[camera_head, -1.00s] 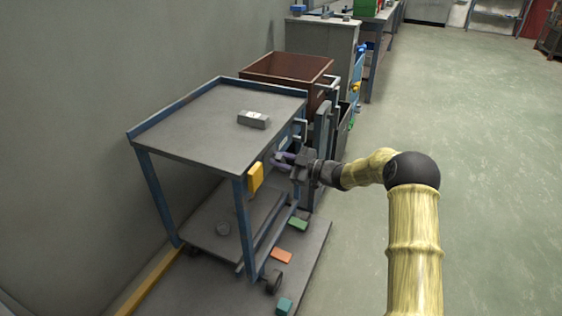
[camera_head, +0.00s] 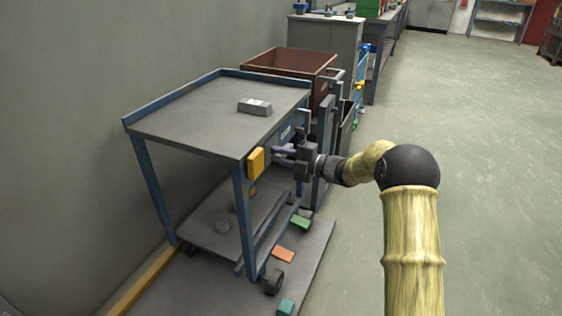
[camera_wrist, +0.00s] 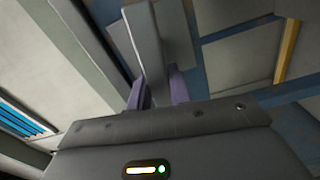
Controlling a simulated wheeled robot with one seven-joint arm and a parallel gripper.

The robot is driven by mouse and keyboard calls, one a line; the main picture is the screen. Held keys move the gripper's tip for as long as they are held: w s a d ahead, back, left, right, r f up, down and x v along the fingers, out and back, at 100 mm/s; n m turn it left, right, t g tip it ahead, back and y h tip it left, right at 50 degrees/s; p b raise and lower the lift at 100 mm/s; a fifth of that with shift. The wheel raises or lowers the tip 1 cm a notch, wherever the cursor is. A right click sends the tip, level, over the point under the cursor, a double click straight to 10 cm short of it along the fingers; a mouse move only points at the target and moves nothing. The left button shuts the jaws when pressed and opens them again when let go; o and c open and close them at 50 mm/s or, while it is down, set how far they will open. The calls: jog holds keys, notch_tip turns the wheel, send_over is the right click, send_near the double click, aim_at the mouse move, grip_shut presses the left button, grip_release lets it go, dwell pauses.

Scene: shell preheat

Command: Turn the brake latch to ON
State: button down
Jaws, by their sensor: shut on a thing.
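A grey metal cart (camera_head: 190,128) with blue legs stands left of centre in the head view. A yellow block (camera_head: 256,163) is on its near right corner. My gripper (camera_head: 278,153) is at the cart's right side, just right of the yellow block. In the wrist view its purple fingers (camera_wrist: 160,88) are shut on a flat grey bar (camera_wrist: 146,45), seemingly the brake latch's lever. In the head view the fingers largely hide the held part. I cannot read any ON or OFF mark.
A grey ingot-like block (camera_head: 255,106) lies on the cart's top. A brown open bin (camera_head: 290,62) stands behind the cart. Orange (camera_head: 283,254), green (camera_head: 300,222) and teal (camera_head: 286,306) pieces lie beside the cart's wheels. The floor at right is clear.

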jog(key=shift+f+n+b, duration=0.3)
jog(key=shift+n+b, duration=0.3)
jog(key=shift+n, duration=0.2)
jog(key=c, duration=1.3)
grip_release()
jog(key=shift+d, duration=0.1)
jog(key=p+v, duration=0.5)
jog(key=v, duration=1.2)
jog(key=shift+d, duration=0.15)
jog(key=shift+r, duration=0.15)
